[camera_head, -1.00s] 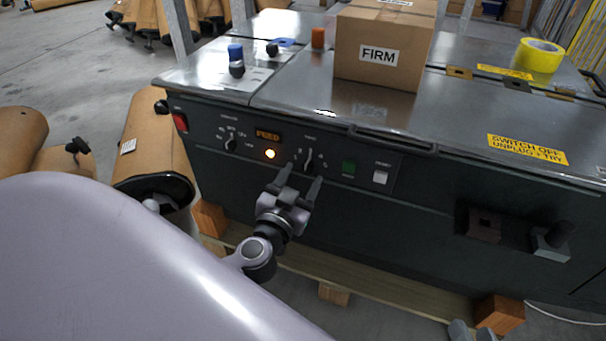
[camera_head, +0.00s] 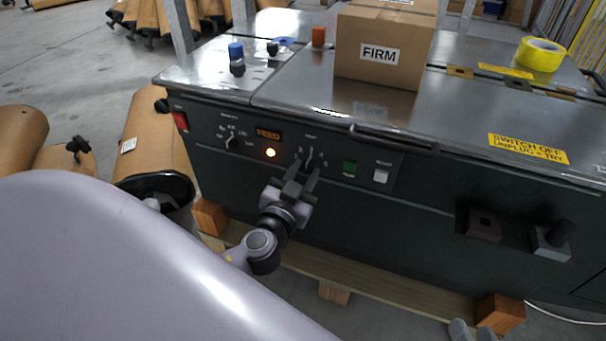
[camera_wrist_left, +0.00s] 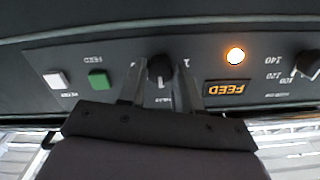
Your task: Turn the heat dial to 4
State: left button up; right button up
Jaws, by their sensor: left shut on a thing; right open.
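The heat dial (camera_head: 309,157) is a small black knob on the front panel of the dark machine, with number marks around it. In the left wrist view the dial (camera_wrist_left: 160,70) appears upside down, its pale pointer line towards the HEAT lettering. The exact number it points at is too small to tell. My left gripper (camera_head: 304,171) is shut on the dial, one finger on each side; its fingers also show in the left wrist view (camera_wrist_left: 161,80). My right gripper (camera_head: 472,331) is open at the bottom edge, with only its fingertips visible, away from the panel.
A lit orange lamp (camera_head: 270,153) and the FEED sign (camera_head: 268,134) are left of the dial. A green button (camera_head: 349,167) and a white switch (camera_head: 380,176) are to its right. Another dial (camera_head: 231,142) is farther left. A cardboard box (camera_head: 384,45) stands on top.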

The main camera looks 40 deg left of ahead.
pick_arm(q)
jog(key=m, duration=0.6)
jog(key=shift+m, duration=0.9)
jog(key=o, duration=1)
jog(key=shift+o, duration=0.2)
